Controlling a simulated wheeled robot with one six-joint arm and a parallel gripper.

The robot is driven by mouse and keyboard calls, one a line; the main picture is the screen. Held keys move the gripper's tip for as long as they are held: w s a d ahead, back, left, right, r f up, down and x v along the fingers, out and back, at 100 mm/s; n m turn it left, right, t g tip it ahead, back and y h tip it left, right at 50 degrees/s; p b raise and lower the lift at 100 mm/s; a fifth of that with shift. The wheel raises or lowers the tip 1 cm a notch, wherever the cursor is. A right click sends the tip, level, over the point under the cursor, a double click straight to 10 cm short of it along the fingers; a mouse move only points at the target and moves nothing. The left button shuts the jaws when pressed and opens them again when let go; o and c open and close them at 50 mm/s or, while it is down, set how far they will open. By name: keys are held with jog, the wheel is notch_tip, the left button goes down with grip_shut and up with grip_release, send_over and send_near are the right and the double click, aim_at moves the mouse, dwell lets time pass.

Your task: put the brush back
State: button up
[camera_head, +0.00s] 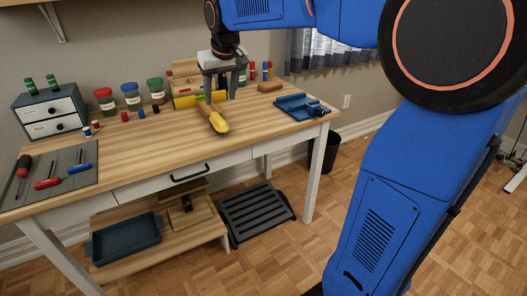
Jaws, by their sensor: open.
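A tool with a wooden part and a yellow end (214,119) lies on the desk near the middle; it looks like the brush, but it is too small to be sure. My gripper (221,97) points down just behind and above it. Its two fingers are apart and nothing shows between them. The left finger overlaps the tool's far end in the picture; I cannot tell if they touch. A wooden organiser with a yellow front (186,98) stands behind, partly hidden by my gripper.
Several lidded jars (132,97) and a small drawer box (50,113) line the back left. A grey mat (80,181) holds screwdrivers. The desk's front middle (165,158) is clear.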

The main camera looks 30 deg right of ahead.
jog(key=s+d+f, duration=0.1)
jog(key=s+f, duration=0.4)
jog(key=s, duration=0.6)
jog(key=s+d+f, duration=0.2)
jog(key=s+f, duration=0.3)
jog(key=s, duration=0.7)
jog(key=s+d+f, duration=0.1)
jog(key=s+f, duration=0.4)
jog(key=s, duration=0.7)
jog(key=shift+s+d+m, duration=0.2)
jog(key=shift+d+m, duration=0.1)
